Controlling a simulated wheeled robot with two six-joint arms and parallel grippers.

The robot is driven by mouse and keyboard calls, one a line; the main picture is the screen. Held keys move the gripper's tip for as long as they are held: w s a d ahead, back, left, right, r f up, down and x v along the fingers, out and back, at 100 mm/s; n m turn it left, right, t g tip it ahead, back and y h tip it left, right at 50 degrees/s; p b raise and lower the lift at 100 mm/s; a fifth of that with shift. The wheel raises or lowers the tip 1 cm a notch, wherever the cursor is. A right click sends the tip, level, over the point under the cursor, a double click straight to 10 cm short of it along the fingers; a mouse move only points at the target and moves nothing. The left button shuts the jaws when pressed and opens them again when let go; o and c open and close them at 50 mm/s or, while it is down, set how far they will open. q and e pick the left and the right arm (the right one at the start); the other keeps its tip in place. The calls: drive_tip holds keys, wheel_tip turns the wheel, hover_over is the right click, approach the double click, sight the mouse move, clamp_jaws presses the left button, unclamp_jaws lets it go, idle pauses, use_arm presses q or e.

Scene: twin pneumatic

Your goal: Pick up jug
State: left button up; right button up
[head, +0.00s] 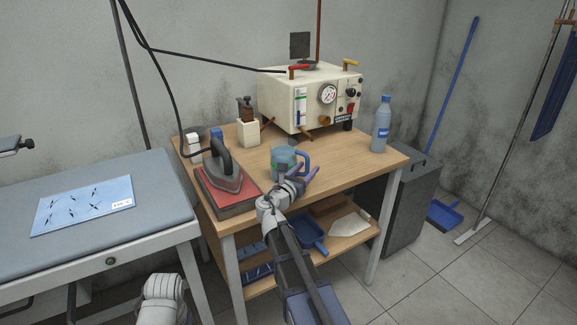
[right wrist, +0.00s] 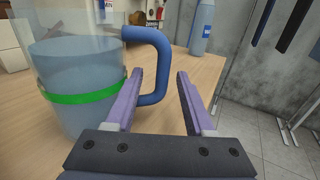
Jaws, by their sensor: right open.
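The jug (head: 283,161) stands upright on the wooden table, with a clear body and a blue handle (head: 306,160). In the right wrist view the jug (right wrist: 75,70) fills the left side, with bluish liquid inside and a green band around it. My right gripper (head: 303,177) is open at the near right side of the jug. In the right wrist view the blue handle (right wrist: 163,65) reaches in between the two purple fingers, nearer the left one. I cannot tell whether a finger touches it. My left gripper is not in view.
On the wooden table (head: 345,170), an iron (head: 226,172) on a red-edged pad stands left of the jug, a cream machine (head: 312,100) behind it and a blue bottle (head: 381,125) to the right. A blue dustpan (head: 307,230) lies on the lower shelf.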

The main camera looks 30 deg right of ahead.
drive_tip(key=x, duration=0.3)
drive_tip(key=shift+w+d+f, duration=0.15)
drive_tip(key=shift+d, duration=0.1)
drive_tip(key=shift+c, duration=0.4)
clamp_jaws()
idle(0.7)
